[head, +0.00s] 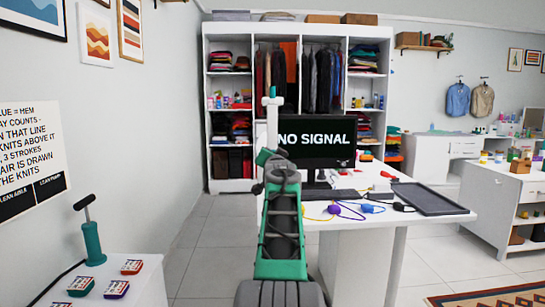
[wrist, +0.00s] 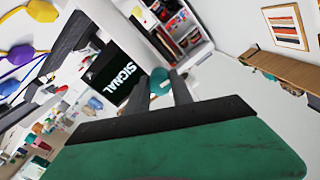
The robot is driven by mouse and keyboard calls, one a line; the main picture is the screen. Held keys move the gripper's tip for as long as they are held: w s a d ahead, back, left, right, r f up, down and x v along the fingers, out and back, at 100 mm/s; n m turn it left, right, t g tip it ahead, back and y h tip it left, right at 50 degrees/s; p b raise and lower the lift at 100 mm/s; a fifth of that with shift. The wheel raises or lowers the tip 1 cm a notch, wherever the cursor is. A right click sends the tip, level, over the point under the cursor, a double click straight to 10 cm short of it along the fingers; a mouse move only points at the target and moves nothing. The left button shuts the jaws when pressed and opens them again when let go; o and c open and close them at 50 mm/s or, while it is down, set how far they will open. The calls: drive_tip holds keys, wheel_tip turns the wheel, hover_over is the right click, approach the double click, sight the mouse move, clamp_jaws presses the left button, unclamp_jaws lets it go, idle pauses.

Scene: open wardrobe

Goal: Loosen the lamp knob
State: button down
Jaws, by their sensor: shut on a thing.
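A small teal piece (wrist: 159,78), which I take for the lamp knob, shows in the wrist view at the far ends of my two grey fingers. My gripper (wrist: 160,88) is shut on it, one finger on each side. The rest of the lamp cannot be made out in the wrist view. In the head view my green and grey arm hides the gripper's grasp. A pale upright post (head: 272,125) with a short crosspiece and a teal tip rises above the arm; I cannot tell how it joins the knob.
An open wardrobe (head: 247,110) stands behind. A white cabinet with a teal pump (head: 92,243) is at left. Tiled floor between is clear.

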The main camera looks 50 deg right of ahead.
drive_tip(key=n, duration=0.3)
drive_tip(key=shift+f+b, duration=0.15)
drive_tip(key=shift+b, duration=0.25)
drive_tip(key=n+b, duration=0.2)
drive_tip(key=n, duration=1.2)
drive_tip(key=c, duration=1.1)
unclamp_jaws()
drive_tip(key=shift+o, duration=0.2)
drive_tip(key=shift+c, duration=0.3)
drive_tip(key=m+p, duration=0.1)
drive_tip(key=m, duration=1.6)
drive_tip(key=shift+p, duration=0.35)
